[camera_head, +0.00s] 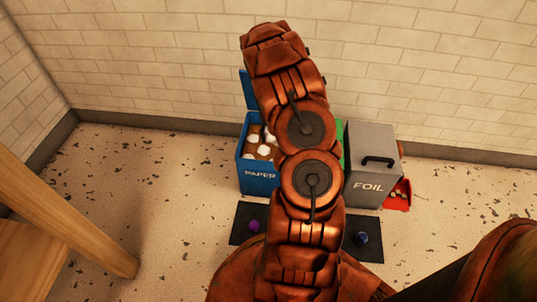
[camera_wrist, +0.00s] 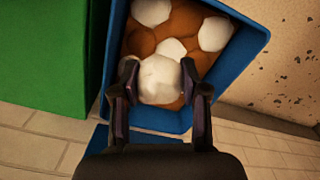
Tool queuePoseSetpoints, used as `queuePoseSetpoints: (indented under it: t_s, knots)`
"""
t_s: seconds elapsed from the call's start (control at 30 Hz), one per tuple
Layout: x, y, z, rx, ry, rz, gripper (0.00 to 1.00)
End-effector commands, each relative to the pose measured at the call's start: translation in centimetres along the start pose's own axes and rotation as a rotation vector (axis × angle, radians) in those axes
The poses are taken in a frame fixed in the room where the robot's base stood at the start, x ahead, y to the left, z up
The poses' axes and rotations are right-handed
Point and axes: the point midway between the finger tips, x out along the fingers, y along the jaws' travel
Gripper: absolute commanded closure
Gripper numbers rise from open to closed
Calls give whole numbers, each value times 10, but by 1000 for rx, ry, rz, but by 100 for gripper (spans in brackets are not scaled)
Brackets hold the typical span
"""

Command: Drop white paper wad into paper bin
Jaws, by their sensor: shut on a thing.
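The blue paper bin (camera_head: 258,182) stands against the back wall, marked PAPER, with its lid up. White and brown wads lie inside it. In the wrist view the bin's blue rim (camera_wrist: 246,45) surrounds several wads. My gripper (camera_wrist: 158,72) is shut on a white paper wad (camera_wrist: 160,82), which sits between its two fingers over the bin opening. I cannot tell how high the wad is above the wads below. In the head view my arm hides the gripper and part of the bin's right side.
A green bin (camera_wrist: 40,55) stands beside the paper bin. A grey FOIL bin (camera_head: 368,187) with a closed, handled lid is at right, near a red container (camera_head: 398,198). A black mat (camera_head: 244,213) holds a purple ball (camera_head: 254,226) and a dark blue ball (camera_head: 361,238). Wooden furniture (camera_head: 60,225) is left.

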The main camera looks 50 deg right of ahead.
Motion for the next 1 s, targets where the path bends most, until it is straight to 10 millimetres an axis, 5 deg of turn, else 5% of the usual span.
queuePoseSetpoints:
  t_s: [0.2,0.6,1.0]
  knots:
    - [40,0,2,1,-5,-2,74]
    - [79,-1,1,0,-3,-2,74]
    - [83,-2,1,0,-2,-2,74]
